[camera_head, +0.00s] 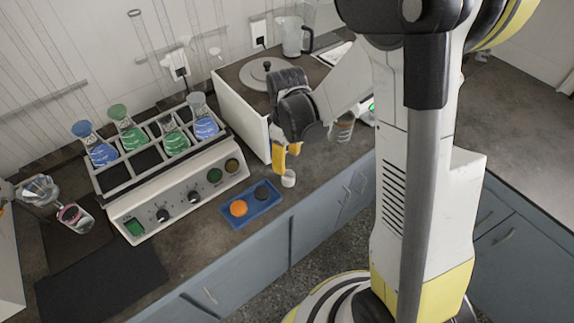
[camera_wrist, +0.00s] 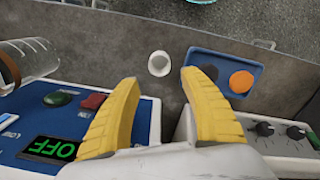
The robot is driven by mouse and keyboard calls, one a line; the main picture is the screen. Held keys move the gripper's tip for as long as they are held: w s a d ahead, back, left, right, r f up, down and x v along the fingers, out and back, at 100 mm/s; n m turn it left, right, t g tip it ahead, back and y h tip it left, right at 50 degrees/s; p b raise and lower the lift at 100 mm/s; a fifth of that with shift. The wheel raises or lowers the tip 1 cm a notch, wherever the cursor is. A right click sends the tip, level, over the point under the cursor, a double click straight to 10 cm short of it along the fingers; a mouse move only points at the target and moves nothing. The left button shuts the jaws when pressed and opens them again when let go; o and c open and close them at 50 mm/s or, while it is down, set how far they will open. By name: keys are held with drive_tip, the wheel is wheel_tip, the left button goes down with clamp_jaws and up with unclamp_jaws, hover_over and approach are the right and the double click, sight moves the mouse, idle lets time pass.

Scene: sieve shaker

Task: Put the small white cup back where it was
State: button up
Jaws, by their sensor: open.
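The small white cup (camera_head: 288,179) stands on the counter just right of the blue tray, near the front edge. It also shows in the wrist view (camera_wrist: 159,63), seen from above, apart from both fingers. My gripper (camera_head: 287,152) has yellow fingers and hangs just above and behind the cup. In the wrist view my gripper (camera_wrist: 160,80) is open and empty, with the cup beyond the gap between the fingertips. The blue tray (camera_wrist: 204,55) holds an orange round piece (camera_wrist: 241,81) and a dark round piece (camera_wrist: 209,72).
A flask shaker (camera_head: 180,200) with several flasks stands left of the tray. A white-sided box (camera_head: 241,120) with a round lid stands behind my gripper. A device with a blue panel (camera_wrist: 60,130) and a glass beaker (camera_wrist: 35,60) are close by. Bare counter surrounds the cup.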

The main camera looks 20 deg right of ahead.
drive_tip(key=s+r+m+t, duration=0.3)
drive_tip(key=s+r, duration=0.3)
drive_tip(key=r, duration=0.4)
drive_tip(key=s+r+m+t, duration=0.4)
drive_tip(key=s+r, duration=0.3)
drive_tip(key=r, duration=0.3)
drive_tip(key=shift+d+r+m+p, duration=0.15)
drive_tip(key=shift+r+m+p, duration=0.2)
drive_tip(key=shift+m+p, duration=0.15)
